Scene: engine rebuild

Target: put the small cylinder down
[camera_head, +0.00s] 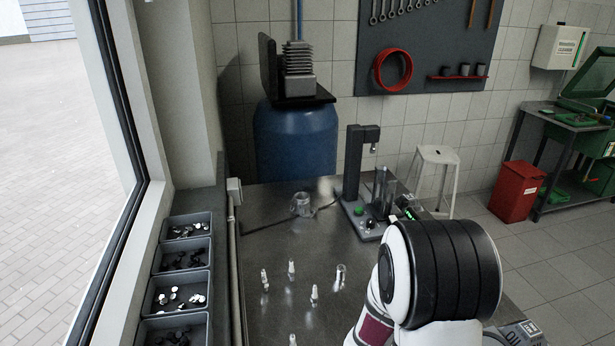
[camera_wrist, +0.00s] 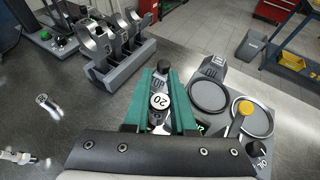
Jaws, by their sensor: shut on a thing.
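My gripper (camera_wrist: 160,104) shows in the wrist view, with two green fingers closed on the small cylinder (camera_wrist: 159,102). The cylinder has a pale round face marked 20, and its lower part is mostly hidden between the fingers. A dark knob and a plate reading TOP (camera_wrist: 157,82) show just beyond it; I cannot tell whether the cylinder touches them. In the head view my white and black arm covers the gripper and the cylinder.
Several small fittings (camera_head: 291,267) stand on the metal table (camera_head: 262,215). Bins (camera_head: 178,262) line the left edge.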

